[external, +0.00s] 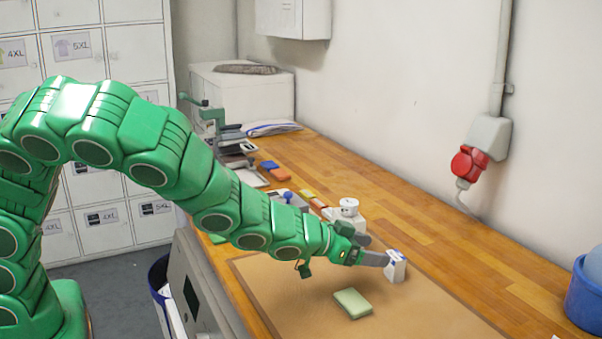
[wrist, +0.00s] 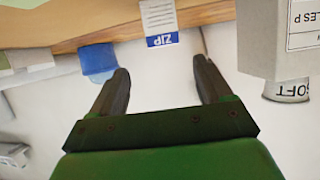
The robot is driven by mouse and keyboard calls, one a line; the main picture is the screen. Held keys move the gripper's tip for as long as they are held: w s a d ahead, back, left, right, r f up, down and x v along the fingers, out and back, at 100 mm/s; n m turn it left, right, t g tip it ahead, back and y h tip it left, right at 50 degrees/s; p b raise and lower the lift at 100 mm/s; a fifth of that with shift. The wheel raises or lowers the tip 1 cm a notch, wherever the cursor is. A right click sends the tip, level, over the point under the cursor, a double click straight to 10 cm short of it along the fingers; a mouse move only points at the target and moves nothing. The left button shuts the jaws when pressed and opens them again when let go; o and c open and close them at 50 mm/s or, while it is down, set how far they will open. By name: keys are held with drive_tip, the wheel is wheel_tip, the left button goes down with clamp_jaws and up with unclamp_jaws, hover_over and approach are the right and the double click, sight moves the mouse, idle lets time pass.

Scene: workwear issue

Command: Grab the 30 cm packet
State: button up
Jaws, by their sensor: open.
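A small white packet with blue marking (external: 396,266) stands on the brown mat (external: 300,275), right at the tips of my gripper (external: 376,250) in the external view. In the wrist view a white packet with a blue band reading ZIP (wrist: 160,22) appears upside down, ahead of the gap between the two fingers. My gripper (wrist: 160,68) is open, with nothing between its fingers. No 30 cm marking is readable on the packet, and its lower part in the external view is partly beside the fingertip.
A pale green block (external: 352,303) lies on the mat near the front. A white round-topped item (external: 348,208) and several small coloured boxes stand behind my wrist. A blue bin (external: 584,300) is at the right. In the wrist view a grey box (wrist: 265,40) is close at right.

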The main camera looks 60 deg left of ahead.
sight(395, 255)
drive_tip(key=shift+x, duration=1.35)
drive_tip(key=shift+w+a+f, duration=0.1)
drive_tip(key=shift+w+f, duration=0.35)
drive_tip(key=shift+w, duration=0.2)
drive_tip(key=shift+w+a+f, duration=0.1)
drive_tip(key=shift+w+f, duration=0.35)
drive_tip(key=shift+w, duration=0.15)
drive_tip(key=shift+x, duration=1.05)
drive_tip(key=shift+d, duration=0.1)
drive_tip(key=c, duration=1)
drive_tip(key=shift+c, duration=0.2)
drive_tip(key=shift+r, duration=0.15)
